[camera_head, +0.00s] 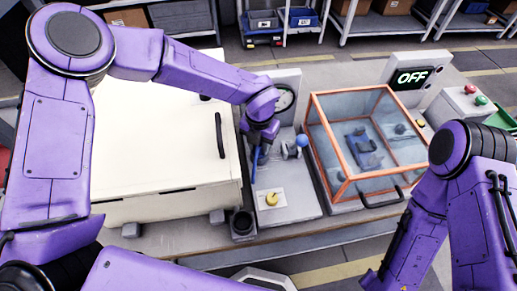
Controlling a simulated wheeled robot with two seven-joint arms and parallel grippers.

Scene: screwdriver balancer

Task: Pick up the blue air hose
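The blue air hose (255,160) shows as a short, thin blue strip hanging just below my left gripper (260,143), beside the white box. Its lower end is near the grey panel and the rest is hidden by the gripper or too small to make out. My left arm reaches in from the left over the white box, with the gripper pointing down at the hose. The fingers are small and dark, so I cannot tell whether they are open or closed on it. My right arm hangs at the right, and its gripper is not clearly in view.
A large white box (160,150) fills the left of the bench. A grey panel (290,205) carries a gauge (285,98), a blue knob (302,140) and a yellow button (271,199). An orange-framed clear case (345,178) stands right, before an OFF display (411,77).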

